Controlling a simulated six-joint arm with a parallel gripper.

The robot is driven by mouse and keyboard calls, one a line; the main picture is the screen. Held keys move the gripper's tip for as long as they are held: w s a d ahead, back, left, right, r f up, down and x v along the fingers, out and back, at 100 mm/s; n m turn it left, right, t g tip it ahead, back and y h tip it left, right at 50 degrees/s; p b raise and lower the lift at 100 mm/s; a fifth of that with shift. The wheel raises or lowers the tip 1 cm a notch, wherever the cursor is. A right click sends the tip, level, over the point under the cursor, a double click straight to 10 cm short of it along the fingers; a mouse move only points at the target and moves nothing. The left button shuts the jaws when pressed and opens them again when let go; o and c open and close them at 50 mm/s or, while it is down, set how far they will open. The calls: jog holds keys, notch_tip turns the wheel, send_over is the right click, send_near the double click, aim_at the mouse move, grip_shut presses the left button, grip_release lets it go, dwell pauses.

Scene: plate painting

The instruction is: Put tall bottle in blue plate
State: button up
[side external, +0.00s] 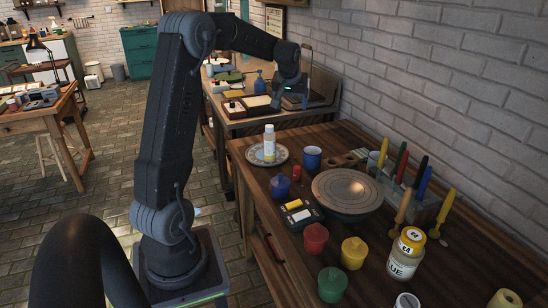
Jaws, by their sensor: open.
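The tall bottle (269,146), white with a yellowish label and white cap, stands upright. Its base appears to rest within the patterned pale blue-grey plate (282,156) on the wooden table. My gripper (287,100) is open, up and behind the bottle in the picture, clear of it. It is small and dark here, and its fingertips are hard to make out. I see nothing between its jaws.
A blue cup (312,158) stands right of the plate, and a dark blue paint pot (280,186) in front. A round turntable (347,191), a tool holder (425,211), a glue jar (405,256) and several paint pots crowd the table's right and front.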

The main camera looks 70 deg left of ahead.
jog(key=s+d+r+m+t+h, duration=0.1)
jog(key=s+d+r+m, duration=0.1)
jog(key=d, duration=0.6)
jog(key=s+d+r+m, duration=0.2)
jog(key=d, duration=0.6)
jog(key=s+d+r+m+t+h, duration=0.1)
jog(key=s+d+r+m, duration=0.15)
jog(key=d, duration=0.55)
jog(key=s+d+f+m+h, duration=0.1)
jog(key=s+d+f+m, duration=0.3)
jog(key=s+d, duration=0.8)
jog(key=shift+s+d+t+h, duration=0.3)
jog(key=shift+s+t+h, duration=0.1)
jog(key=shift+s, duration=0.4)
